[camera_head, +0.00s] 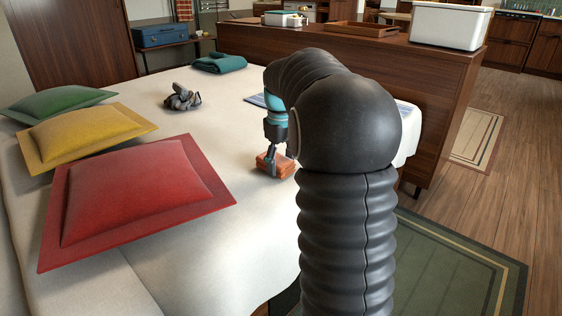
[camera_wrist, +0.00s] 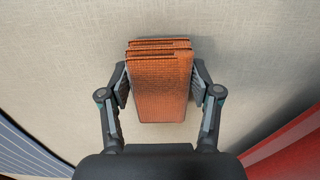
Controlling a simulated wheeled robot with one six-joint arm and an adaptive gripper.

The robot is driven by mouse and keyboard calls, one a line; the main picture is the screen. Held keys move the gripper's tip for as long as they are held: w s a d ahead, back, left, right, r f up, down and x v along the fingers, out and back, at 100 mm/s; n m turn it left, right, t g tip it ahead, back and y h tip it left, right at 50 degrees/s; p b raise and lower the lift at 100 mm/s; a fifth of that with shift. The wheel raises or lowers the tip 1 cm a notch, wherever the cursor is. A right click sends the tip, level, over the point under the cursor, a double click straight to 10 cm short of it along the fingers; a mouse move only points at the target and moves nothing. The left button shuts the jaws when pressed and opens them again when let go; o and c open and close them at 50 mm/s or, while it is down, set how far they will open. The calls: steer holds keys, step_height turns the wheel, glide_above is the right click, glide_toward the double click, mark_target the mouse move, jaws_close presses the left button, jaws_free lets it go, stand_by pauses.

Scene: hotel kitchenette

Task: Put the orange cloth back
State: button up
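The orange cloth (camera_wrist: 160,85) is a folded, layered block between my gripper's two fingers in the wrist view. My gripper (camera_wrist: 160,88) has a finger pad against each side of it and appears shut on it. In the head view the orange cloth (camera_head: 283,166) is low over the white bed (camera_head: 220,215), under my gripper (camera_head: 272,165). I cannot tell whether it rests on the bed or hangs just above it. My arm hides part of the bed behind it.
Red (camera_head: 135,190), yellow (camera_head: 85,132) and green (camera_head: 58,101) cushions lie on the left. A crumpled grey thing (camera_head: 182,97) and a folded teal cloth (camera_head: 219,63) lie farther back. A wooden counter (camera_head: 440,95) bears a white bin (camera_head: 450,25) and a wooden tray (camera_head: 362,30).

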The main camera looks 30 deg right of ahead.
mark_target(281, 161)
steer(key=o, duration=0.3)
steer(key=shift+r, duration=0.1)
step_height(281, 161, up, 12)
steer(key=p, duration=0.3)
steer(key=s+a+m+t, duration=0.2)
steer(key=s+a+t, duration=0.1)
steer(key=s+a, duration=0.9)
steer(key=s+a+f+t, duration=0.1)
steer(key=s+f, duration=0.2)
steer(key=s, duration=0.2)
steer(key=s+a+f+m, duration=0.1)
steer(key=s+a+f, duration=0.1)
steer(key=s+f, duration=0.1)
steer(key=s+a+f+m+t, duration=0.1)
steer(key=s+a+f, duration=0.1)
steer(key=s, duration=0.4)
steer(key=shift+s+f+t, duration=0.3)
steer(key=shift+s+f, duration=0.05)
steer(key=shift+f, duration=0.5)
